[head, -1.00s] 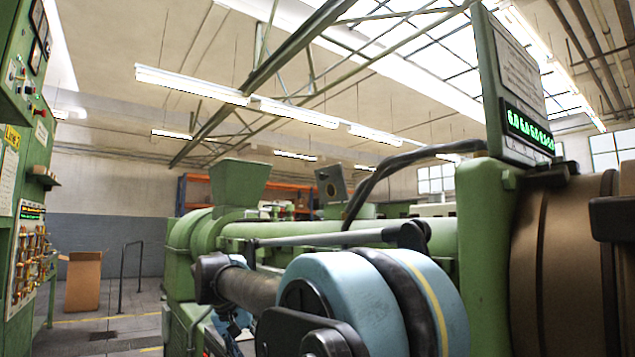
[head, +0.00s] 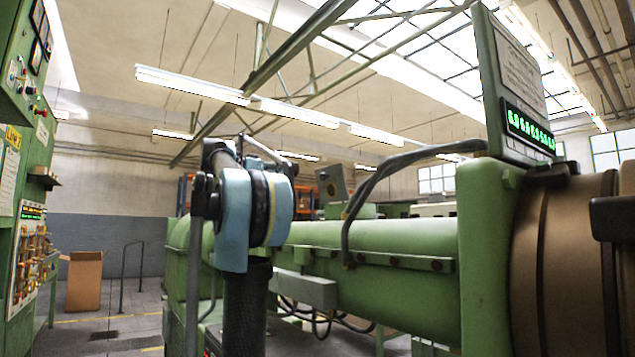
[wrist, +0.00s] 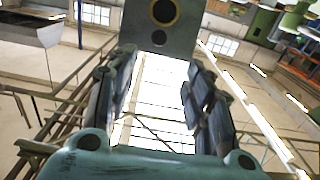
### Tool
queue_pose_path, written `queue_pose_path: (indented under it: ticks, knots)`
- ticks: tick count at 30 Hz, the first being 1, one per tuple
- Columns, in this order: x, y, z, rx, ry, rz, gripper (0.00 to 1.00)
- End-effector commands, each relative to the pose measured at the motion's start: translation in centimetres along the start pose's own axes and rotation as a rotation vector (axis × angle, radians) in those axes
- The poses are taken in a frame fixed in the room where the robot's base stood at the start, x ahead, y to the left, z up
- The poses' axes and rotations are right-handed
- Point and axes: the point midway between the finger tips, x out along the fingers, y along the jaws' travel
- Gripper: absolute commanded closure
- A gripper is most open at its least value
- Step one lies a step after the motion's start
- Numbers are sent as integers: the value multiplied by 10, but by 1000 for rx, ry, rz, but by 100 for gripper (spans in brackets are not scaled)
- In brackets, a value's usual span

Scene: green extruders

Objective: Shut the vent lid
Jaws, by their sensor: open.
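The vent lid (head: 334,184) is a grey-green square plate with a dark round opening. It stands raised and tilted above the long green extruder barrel (head: 400,238) in the head view. In the wrist view, what looks like the same lid (wrist: 160,18) is at the top middle, with a yellow-ringed dark round port and a smaller dark circle below. My gripper (wrist: 158,65) is open and empty, its two dark fingers spread below the lid in the picture. No contact with the lid shows. My gripper is hidden behind my arm in the head view.
A green display box (head: 520,95) and black hose (head: 385,175) stand over the barrel at right. A control cabinet (head: 22,180) is at far left, with a cardboard box (head: 84,280) beyond it. The hopper is hidden behind my arm.

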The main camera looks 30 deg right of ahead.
Motion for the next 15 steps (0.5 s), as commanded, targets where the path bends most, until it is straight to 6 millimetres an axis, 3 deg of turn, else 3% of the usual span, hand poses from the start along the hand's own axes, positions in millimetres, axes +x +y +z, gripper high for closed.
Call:
queue_pose_path:
  ticks: [5,15]
  knots:
    - [12,0,-3,5,6,3,53]
    - [62,1,-2,3,4,5,53]
